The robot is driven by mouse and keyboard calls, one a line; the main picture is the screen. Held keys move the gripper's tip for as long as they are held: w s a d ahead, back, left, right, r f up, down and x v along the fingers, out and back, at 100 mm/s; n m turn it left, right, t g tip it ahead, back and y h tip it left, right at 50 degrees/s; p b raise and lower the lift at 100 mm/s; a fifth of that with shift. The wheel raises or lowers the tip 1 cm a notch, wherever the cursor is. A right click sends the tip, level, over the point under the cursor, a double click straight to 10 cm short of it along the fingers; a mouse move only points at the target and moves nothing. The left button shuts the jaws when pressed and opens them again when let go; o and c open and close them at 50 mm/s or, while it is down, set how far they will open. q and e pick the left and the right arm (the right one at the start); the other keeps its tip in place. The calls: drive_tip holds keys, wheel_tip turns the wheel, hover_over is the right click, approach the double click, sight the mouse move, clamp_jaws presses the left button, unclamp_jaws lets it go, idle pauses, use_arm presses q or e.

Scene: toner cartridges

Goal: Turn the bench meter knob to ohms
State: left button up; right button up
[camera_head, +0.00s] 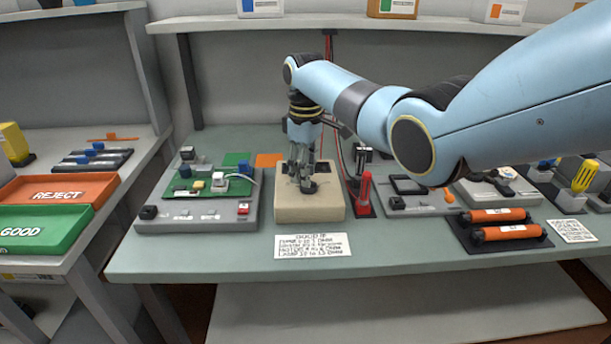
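The bench meter (312,208) is a beige block-shaped box on the green-grey bench top, with a dark panel at its upper right. My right gripper (308,186) reaches down over the meter's top face, fingers pointing down. The fingers cover the place where a knob would be, so the knob and its setting are hidden. I cannot tell whether the fingers are closed around it. My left gripper does not show.
A white printed card (314,245) lies in front of the meter. A board fixture (200,212) stands left, a red pen-like tool (365,192) close right. Orange toner cartridges (497,215) lie farther right.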

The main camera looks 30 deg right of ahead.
drive_tip(key=shift+f, duration=0.7)
clamp_jaws()
